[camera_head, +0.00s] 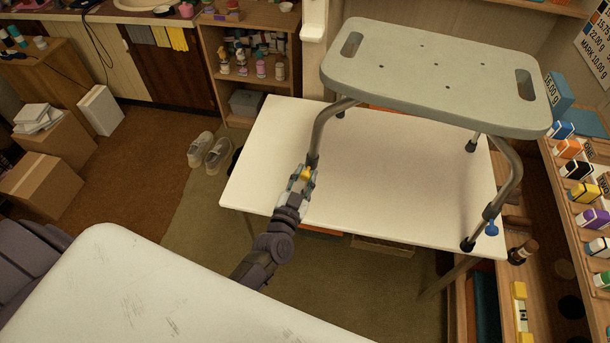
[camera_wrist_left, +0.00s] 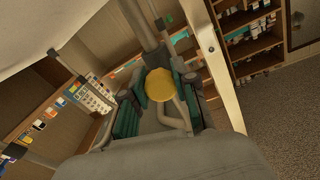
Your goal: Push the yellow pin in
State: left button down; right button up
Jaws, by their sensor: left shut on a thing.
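A shower stool with a grey-green seat (camera_head: 440,75) and metal legs stands on a white table (camera_head: 375,160). The yellow pin (camera_head: 306,173) is at the lower part of its front left leg. My left gripper (camera_head: 302,180) is at that leg, shut on the yellow pin. In the left wrist view the pin's round yellow head (camera_wrist_left: 160,84) sits between the teal-padded fingers, in front of the grey leg (camera_wrist_left: 140,22). How deep the pin sits is hidden. A blue pin (camera_head: 491,228) shows on the front right leg. My right gripper is in neither view.
A shelf with several small boxes (camera_head: 585,190) runs along the right. A white surface (camera_head: 130,290) fills the near left. Shoes (camera_head: 208,150) and cardboard boxes (camera_head: 42,185) are on the floor at left. The table's middle under the seat is clear.

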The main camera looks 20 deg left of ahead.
pick_arm(q)
jog(key=shift+w, duration=0.8)
jog(key=c, duration=0.9)
grip_release()
jog(key=shift+o, duration=0.2)
jog(key=shift+s, duration=0.1)
jog(key=shift+s, duration=0.4)
jog(key=s, duration=1.1)
jog(key=shift+d, duration=0.3)
